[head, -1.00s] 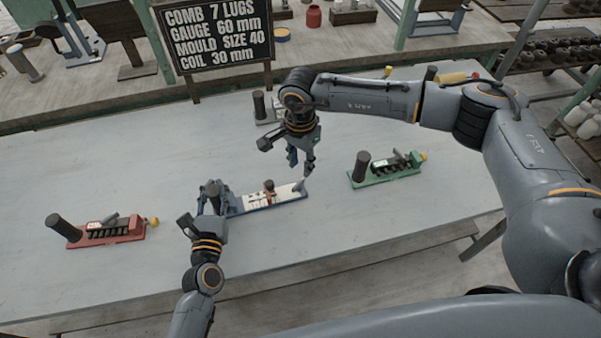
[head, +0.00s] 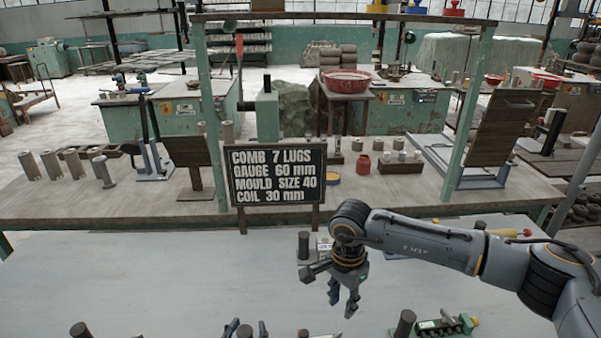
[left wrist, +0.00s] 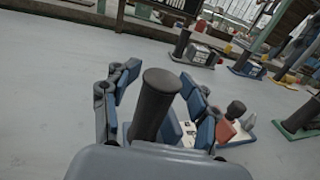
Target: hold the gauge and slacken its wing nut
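The gauge lies on the grey table, mostly below the head view's lower edge. Its dark upright handle (head: 245,331) just shows there. In the left wrist view the handle (left wrist: 154,105) stands between the fingers of my left gripper (left wrist: 160,85), with gaps on both sides. The gauge's white plate (left wrist: 188,131) and a reddish-brown part with a dark top (left wrist: 234,112), perhaps the wing nut, show beyond the right finger. Only the blue fingertips of my left gripper (head: 247,327) show in the head view. My right gripper (head: 344,297) is open, empty and pointing down, above and right of the gauge.
A green gauge-like device (head: 446,325) is to the right, and the dark handle of another (head: 80,330) at lower left. One more (head: 304,246) stands behind my right gripper. A signboard (head: 276,173) stands at the table's back edge. The table between is clear.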

